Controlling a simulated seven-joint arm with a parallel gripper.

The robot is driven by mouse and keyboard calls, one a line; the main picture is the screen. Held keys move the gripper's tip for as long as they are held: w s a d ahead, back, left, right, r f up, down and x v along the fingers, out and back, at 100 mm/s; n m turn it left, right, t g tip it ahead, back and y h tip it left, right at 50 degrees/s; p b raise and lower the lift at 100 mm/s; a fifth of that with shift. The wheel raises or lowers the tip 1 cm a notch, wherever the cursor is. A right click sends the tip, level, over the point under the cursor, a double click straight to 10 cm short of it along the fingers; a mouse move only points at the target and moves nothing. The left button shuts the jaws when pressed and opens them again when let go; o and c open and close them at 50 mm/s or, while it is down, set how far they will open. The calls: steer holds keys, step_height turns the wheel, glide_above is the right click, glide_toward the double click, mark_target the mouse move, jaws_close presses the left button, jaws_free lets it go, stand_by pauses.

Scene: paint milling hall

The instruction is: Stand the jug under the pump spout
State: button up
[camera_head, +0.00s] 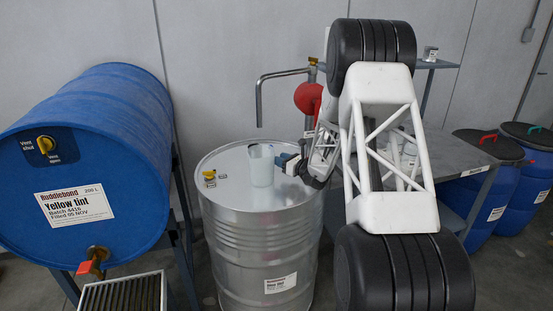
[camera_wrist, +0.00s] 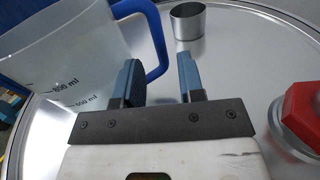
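The jug (camera_head: 262,168) is translucent with a blue handle, and appears to stand upright on the steel drum's lid. The pump spout (camera_head: 259,112) is a bent metal pipe whose mouth shows above the jug in the head view; whether they line up in depth I cannot tell. My gripper (camera_head: 284,160) is at the jug's right, low over the lid. In the wrist view the jug (camera_wrist: 70,60) fills the left side, and its blue handle (camera_wrist: 158,45) shows in the gap between my spread fingers (camera_wrist: 158,85). The handle's lower end is partly hidden by the left finger.
The steel drum (camera_head: 262,232) has a yellow fitting (camera_head: 209,175) on its lid. A short metal cylinder (camera_wrist: 188,24) and a red hexagonal cap (camera_wrist: 302,115) are near my fingers. A blue drum (camera_head: 95,150) lies at left; a grey bench (camera_head: 465,152) is at right.

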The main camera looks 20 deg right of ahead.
steer(key=v, duration=0.8)
steer(key=shift+s+d, duration=0.2)
steer(key=shift+s, duration=0.05)
steer(key=shift+s+a+r, duration=0.15)
steer(key=shift+a+r, duration=0.15)
steer(key=shift+a, duration=0.1)
steer(key=s+a+r+n+g, duration=0.6)
steer(key=s+a+r+n, duration=0.2)
steer(key=s+a, duration=0.3)
steer(key=s+a+r+n+g, duration=0.5)
steer(key=s+a+r+n, duration=0.2)
steer(key=s+a, duration=0.45)
steer(key=s+d+r+n+h, duration=0.1)
steer(key=s+n+h, duration=0.4)
steer(key=s, duration=1.1)
steer(key=s+d+r+n+g+h, duration=0.1)
steer(key=s+n+h, duration=0.4)
steer(key=s, duration=1.2)
step_height(320, 180, up, 2)
steer(key=d+n, duration=0.1)
steer(key=n, duration=0.3)
steer(key=shift+s+n, duration=0.2)
steer(key=shift+n, duration=0.1)
